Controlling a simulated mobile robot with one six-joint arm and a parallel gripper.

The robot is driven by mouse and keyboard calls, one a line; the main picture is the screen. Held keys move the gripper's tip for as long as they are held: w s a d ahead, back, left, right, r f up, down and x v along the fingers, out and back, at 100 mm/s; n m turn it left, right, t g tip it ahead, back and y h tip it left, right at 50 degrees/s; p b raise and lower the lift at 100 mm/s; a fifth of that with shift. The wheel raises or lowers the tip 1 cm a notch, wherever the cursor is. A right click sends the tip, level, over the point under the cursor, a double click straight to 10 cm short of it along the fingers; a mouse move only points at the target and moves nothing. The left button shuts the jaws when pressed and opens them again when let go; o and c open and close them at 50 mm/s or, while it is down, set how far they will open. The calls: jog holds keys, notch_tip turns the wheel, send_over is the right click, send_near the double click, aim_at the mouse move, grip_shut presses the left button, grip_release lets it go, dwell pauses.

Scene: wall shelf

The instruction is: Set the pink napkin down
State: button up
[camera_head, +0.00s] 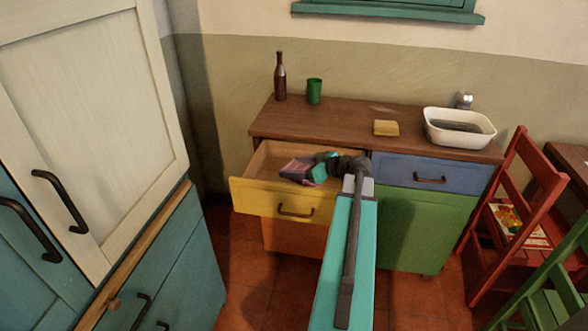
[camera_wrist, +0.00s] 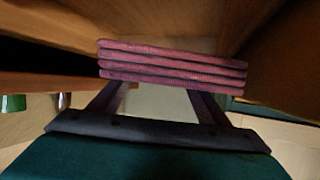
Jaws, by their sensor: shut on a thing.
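The pink napkin (camera_head: 294,170) is folded in several layers. It is in my gripper (camera_head: 309,170), at the open yellow drawer (camera_head: 262,199) on the left of the wooden counter. In the wrist view the napkin (camera_wrist: 172,65) spans the front of the two fingers, its layers lying flat. Brown wooden surfaces rise on both sides of it there. The gripper is shut on the napkin. I cannot tell whether the napkin touches the drawer floor, as the drawer front and my arm hide part of the inside.
On the counter (camera_head: 345,115) stand a brown bottle (camera_head: 280,80), a green cup (camera_head: 314,92), a yellow sponge-like block (camera_head: 386,128) and a white basin (camera_head: 459,127). A blue drawer (camera_head: 400,174) beside the yellow one is shut. A red chair (camera_head: 512,210) stands at right, tall cabinets (camera_head: 90,110) at left.

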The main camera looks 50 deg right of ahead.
jog(key=shift+f+b, duration=0.45)
jog(key=shift+b, duration=0.15)
jog(key=o, duration=1)
jog(key=shift+o, duration=0.2)
jog(key=shift+r, duration=0.2)
jog(key=shift+r+p, duration=0.45)
jog(key=shift+p, duration=0.5)
jog(key=shift+s+r, duration=0.15)
jog(key=b+v, duration=0.1)
jog(key=v, duration=1)
jog(key=shift+s, duration=0.3)
jog(key=shift+r, duration=0.1)
